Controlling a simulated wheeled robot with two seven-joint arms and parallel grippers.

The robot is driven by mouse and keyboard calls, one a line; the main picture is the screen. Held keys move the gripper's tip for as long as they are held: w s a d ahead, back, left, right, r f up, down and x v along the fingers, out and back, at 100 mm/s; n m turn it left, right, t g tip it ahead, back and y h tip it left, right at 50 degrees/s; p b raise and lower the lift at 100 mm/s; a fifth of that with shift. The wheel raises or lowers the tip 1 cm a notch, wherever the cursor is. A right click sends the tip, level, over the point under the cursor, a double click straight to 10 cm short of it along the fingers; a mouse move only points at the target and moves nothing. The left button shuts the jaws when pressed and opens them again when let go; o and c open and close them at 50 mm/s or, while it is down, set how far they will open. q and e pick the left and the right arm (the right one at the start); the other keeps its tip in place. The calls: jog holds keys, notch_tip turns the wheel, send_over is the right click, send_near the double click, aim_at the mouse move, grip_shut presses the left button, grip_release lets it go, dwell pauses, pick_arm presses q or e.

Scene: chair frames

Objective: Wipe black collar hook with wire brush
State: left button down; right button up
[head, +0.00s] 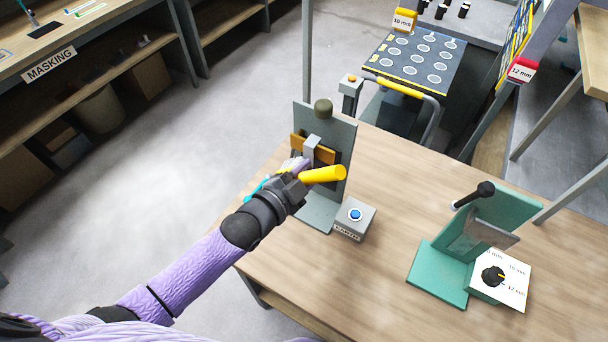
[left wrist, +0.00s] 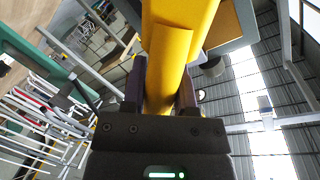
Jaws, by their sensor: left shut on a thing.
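My left gripper (head: 299,179) is shut on a thick yellow handle (head: 323,174), which I take to be the wire brush's. The handle sticks out to the right of the jaws in the head view. It also fills the top middle of the left wrist view (left wrist: 170,50), between the two dark fingers. No bristles show clearly. The gripper is in front of a grey upright stand (head: 339,133) with an orange-brown block, a grey clamp piece and a dark olive knob. I cannot make out the black collar hook for certain; the hand and handle cover part of this area. My right gripper is out of view.
A small grey box with a blue button (head: 355,215) stands beside the stand on the wooden table (head: 365,285). A green fixture (head: 437,274) with a black-handled lever and a dial box is at the right. A cart with a dark perforated-looking top (head: 415,62) stands behind the table.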

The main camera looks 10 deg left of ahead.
pick_arm(q)
jog(key=shift+w+d, duration=0.1)
jog(key=shift+d, duration=0.05)
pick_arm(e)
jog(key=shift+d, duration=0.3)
pick_arm(q)
jog(key=shift+s+d, duration=0.35)
jog(key=shift+d, duration=0.5)
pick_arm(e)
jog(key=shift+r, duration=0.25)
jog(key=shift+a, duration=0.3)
pick_arm(q)
jog(key=shift+d, duration=0.15)
jog(key=shift+s+d+p, duration=0.35)
jog(key=shift+d+p, duration=0.1)
jog(key=shift+d, duration=0.45)
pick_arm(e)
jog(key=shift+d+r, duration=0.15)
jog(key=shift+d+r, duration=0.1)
